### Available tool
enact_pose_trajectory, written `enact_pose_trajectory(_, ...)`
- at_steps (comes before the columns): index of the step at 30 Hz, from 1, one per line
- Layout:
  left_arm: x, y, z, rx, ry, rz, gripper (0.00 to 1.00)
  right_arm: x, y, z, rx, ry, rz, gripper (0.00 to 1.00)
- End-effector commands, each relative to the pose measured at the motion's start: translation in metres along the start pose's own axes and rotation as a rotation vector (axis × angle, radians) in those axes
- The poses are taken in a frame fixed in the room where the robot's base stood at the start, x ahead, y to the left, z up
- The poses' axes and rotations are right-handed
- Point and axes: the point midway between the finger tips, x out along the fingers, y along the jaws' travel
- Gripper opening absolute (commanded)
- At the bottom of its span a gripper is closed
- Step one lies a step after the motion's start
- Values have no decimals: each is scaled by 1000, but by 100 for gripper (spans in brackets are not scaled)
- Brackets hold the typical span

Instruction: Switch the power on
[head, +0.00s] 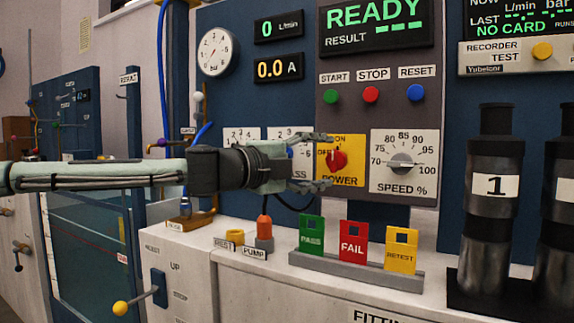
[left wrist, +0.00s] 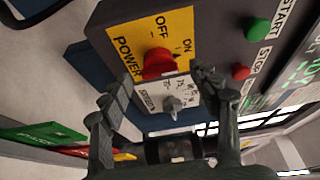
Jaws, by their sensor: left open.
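The yellow POWER plate (head: 325,171) with its red rotary knob (head: 339,160) is on the dark control panel. My left gripper (head: 326,161) reaches it from the left. Its fingers are open, one above and one below the knob's level. In the left wrist view, the red knob (left wrist: 157,62) shows just beyond and between the fingertips of my left gripper (left wrist: 163,75). The plate there (left wrist: 165,35) reads OFF, ON and POWER. I cannot tell contact or which label the knob points to. My right gripper is out of view.
The speed dial (head: 402,161) is close right of the knob. Green START (head: 330,96), red STOP (head: 371,94) and blue RESET (head: 416,94) buttons are above. PASS, FAIL and RETEST cards stand in a grey rack (head: 350,277) below. Black cylinders (head: 490,205) stand right.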

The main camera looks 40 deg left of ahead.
Motion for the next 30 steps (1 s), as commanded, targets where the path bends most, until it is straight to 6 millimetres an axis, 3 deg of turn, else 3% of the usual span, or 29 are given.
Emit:
enact_pose_trajectory(18, -89, -1, 1, 1, -3, -2, 62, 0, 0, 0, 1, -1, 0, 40)
enact_pose_trajectory(30, -96, 0, 0, -1, -1, -1, 62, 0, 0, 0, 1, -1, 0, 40)
